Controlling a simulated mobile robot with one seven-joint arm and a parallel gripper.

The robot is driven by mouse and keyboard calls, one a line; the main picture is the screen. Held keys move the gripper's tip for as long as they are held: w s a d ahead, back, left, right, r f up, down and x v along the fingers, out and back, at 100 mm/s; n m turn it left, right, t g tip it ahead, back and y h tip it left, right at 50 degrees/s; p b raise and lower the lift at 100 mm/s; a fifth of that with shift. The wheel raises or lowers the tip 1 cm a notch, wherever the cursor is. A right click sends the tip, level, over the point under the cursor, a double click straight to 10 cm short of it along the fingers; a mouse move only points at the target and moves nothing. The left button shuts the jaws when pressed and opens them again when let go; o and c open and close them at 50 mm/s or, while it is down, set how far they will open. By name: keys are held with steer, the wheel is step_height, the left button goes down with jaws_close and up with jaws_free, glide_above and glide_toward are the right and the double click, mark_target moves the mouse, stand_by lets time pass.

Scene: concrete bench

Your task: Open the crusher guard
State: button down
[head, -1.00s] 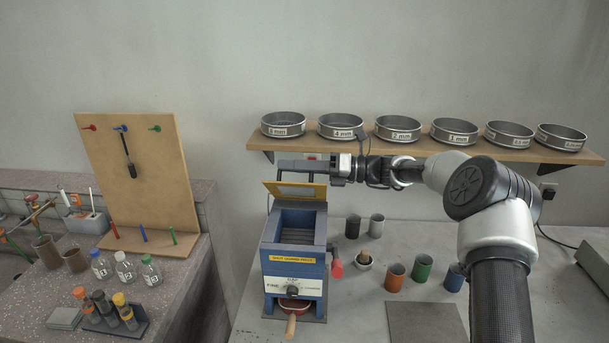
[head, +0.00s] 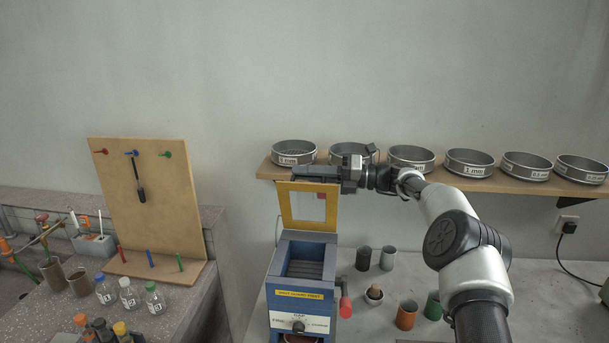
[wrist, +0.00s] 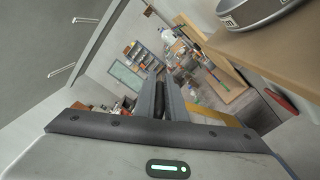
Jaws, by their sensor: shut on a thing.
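The blue crusher (head: 276,262) stands on the bench in the head view, with its slatted hopper uncovered at the top. Its yellow-framed crusher guard (head: 286,208), with a clear window, stands nearly upright at the hopper's back edge. My gripper (head: 304,180) reaches in from the right and is shut on the guard at its top edge; the fingers hide the exact grip. In the wrist view, my gripper's fingers (wrist: 160,102) are close together around a dark bar, and part of the yellow guard (wrist: 212,112) shows beside them.
A wooden shelf (head: 480,182) with several sieves runs behind my arm, close to my gripper. A red-handled part (head: 346,307) juts from the crusher's right side. Several cups, including an orange one (head: 406,317), stand right of it. A pegboard (head: 150,220) stands at the left.

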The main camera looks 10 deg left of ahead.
steer(key=shift+f, duration=0.25)
steer(key=c, duration=1.8)
jaws_free()
steer(key=shift+w, duration=0.15)
steer(key=shift+c, duration=0.2)
steer(key=shift+d, duration=0.1)
steer(key=d+b, duration=0.1)
steer(key=d, duration=1.1)
steer(key=shift+s, duration=0.2)
